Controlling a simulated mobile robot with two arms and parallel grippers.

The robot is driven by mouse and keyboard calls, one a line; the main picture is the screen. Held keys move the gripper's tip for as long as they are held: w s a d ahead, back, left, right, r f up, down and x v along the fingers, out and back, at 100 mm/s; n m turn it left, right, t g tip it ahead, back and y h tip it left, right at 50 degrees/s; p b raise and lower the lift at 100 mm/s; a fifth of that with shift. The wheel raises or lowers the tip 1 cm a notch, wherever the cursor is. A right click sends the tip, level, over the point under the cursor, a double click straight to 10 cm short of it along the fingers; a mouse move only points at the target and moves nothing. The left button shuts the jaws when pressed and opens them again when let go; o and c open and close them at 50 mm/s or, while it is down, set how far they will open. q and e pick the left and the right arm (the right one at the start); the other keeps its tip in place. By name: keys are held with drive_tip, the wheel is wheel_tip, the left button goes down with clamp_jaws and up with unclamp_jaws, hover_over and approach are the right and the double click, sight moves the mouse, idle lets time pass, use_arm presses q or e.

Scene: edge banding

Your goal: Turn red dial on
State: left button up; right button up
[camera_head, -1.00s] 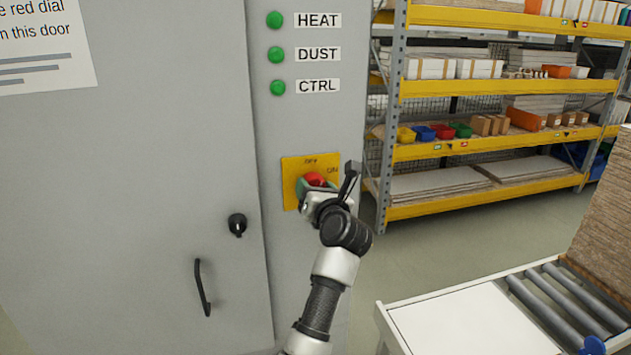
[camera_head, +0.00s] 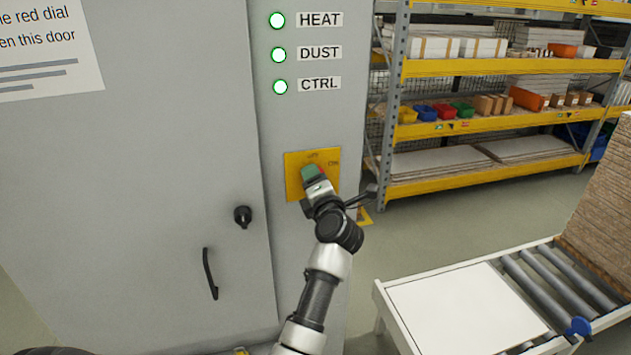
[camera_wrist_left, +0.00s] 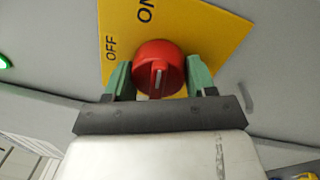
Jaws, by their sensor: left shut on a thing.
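The red dial (camera_wrist_left: 158,60) sits on a yellow plate (camera_head: 294,186) marked OFF and ON on the grey cabinet. My left gripper (camera_head: 313,176) is at the plate, and in the left wrist view its green fingers (camera_wrist_left: 158,78) are shut on the dial, one on each side. The dial carries a short white mark on its rim. In the head view the gripper hides most of the dial. My right gripper is out of view.
The cabinet door (camera_head: 150,190) is closed, with a black lock knob (camera_head: 242,215) and a handle (camera_head: 210,273). A roller table (camera_head: 380,292) stands at the lower right. Yellow shelving (camera_head: 480,180) stands behind on the right, with clear floor in front.

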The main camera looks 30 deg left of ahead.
use_arm(q)
drive_tip(key=shift+m, duration=0.9)
drive_tip(key=o, duration=0.9)
drive_tip(key=shift+d, duration=0.1)
